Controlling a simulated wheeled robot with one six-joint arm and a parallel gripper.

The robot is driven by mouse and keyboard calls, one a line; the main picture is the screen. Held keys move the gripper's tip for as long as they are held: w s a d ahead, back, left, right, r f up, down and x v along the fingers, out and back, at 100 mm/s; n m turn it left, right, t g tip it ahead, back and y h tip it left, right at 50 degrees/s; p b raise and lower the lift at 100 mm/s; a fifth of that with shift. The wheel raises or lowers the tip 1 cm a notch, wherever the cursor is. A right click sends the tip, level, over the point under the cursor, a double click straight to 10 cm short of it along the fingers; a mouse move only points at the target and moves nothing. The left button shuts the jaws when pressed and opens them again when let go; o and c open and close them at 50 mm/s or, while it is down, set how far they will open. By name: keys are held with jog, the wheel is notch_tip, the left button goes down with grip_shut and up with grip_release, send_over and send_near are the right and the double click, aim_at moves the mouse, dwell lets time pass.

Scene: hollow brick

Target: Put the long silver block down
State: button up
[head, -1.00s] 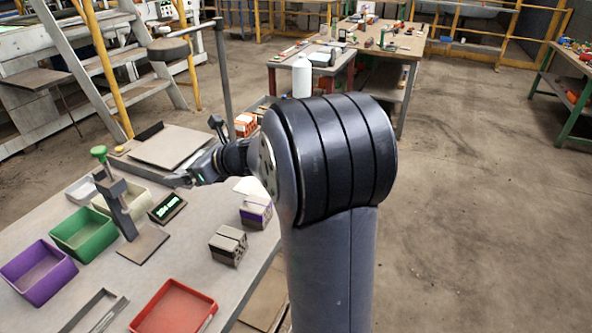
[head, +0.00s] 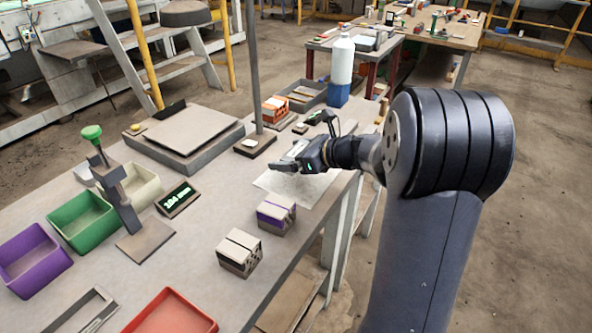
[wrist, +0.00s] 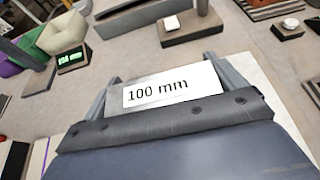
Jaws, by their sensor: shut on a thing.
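The long silver block shows in the wrist view as a grey body with a white label reading "100 mm" (wrist: 172,86). It sits between the two fingers of my gripper (wrist: 163,78), which is shut on it. In the head view my gripper (head: 288,160) is over the far part of the grey workbench (head: 190,270), above or near a white sheet (head: 298,190). The block is hard to make out there. I cannot tell whether it touches the surface below.
Two hollow bricks, one plain (head: 239,252) and one with a purple band (head: 276,214), stand nearer. A scale plate (head: 185,130), a small post base (head: 254,146), an orange brick (head: 275,109) and a bottle (head: 342,65) are behind. Coloured bins (head: 83,221) line the left.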

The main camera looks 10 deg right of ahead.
jog(key=shift+f+b, duration=0.4)
jog(key=shift+f, duration=1.7)
jog(key=shift+f, duration=0.2)
jog(key=o, duration=1.1)
jog(key=shift+r, duration=0.25)
jog(key=p+v, duration=0.1)
jog(key=v, duration=1.1)
jog(key=shift+f, duration=0.2)
